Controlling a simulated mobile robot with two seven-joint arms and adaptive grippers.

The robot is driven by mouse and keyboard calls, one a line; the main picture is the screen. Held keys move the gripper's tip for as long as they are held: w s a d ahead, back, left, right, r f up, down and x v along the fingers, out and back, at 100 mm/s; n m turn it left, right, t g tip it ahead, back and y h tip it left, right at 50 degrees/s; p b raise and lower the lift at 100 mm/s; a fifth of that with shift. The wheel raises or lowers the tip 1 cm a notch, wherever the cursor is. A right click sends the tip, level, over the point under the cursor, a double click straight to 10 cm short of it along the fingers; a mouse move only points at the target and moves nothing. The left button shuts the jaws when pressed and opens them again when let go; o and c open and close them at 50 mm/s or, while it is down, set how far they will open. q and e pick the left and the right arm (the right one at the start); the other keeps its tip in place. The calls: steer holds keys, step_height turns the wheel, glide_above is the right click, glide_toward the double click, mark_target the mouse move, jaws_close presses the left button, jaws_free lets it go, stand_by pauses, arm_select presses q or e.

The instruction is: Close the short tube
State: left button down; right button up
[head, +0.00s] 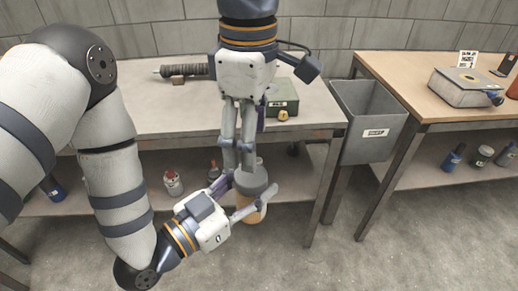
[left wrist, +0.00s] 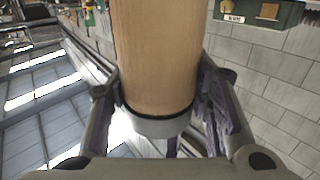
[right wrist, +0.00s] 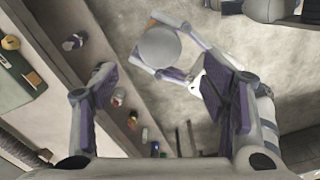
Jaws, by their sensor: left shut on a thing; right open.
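The short tube (head: 252,212) is a tan cylinder with a grey end piece (head: 252,180) at its upper end. My left gripper (head: 250,190) is shut around the tube and holds it in the air in front of the table. In the left wrist view the tan tube wall (left wrist: 155,55) stands between the fingers, with a dark ring and the grey end piece (left wrist: 160,126) at its lower end. My right gripper (head: 238,172) points down above the tube, open and empty. In the right wrist view the round grey face (right wrist: 158,47) lies beyond its open fingers (right wrist: 162,82).
A dark ribbed cylinder (head: 185,71) and a green box (head: 282,99) stand on the near table (head: 150,115). A grey scrap bin (head: 368,122) stands between this table and the right table (head: 430,108). Small bottles (head: 172,182) sit on the lower shelf. The floor in front is clear.

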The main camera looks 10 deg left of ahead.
mark_target(251, 175)
steer(key=shift+f, duration=0.1)
step_height(251, 175, down, 8)
steer(key=shift+r, duration=0.1)
stand_by(0.3)
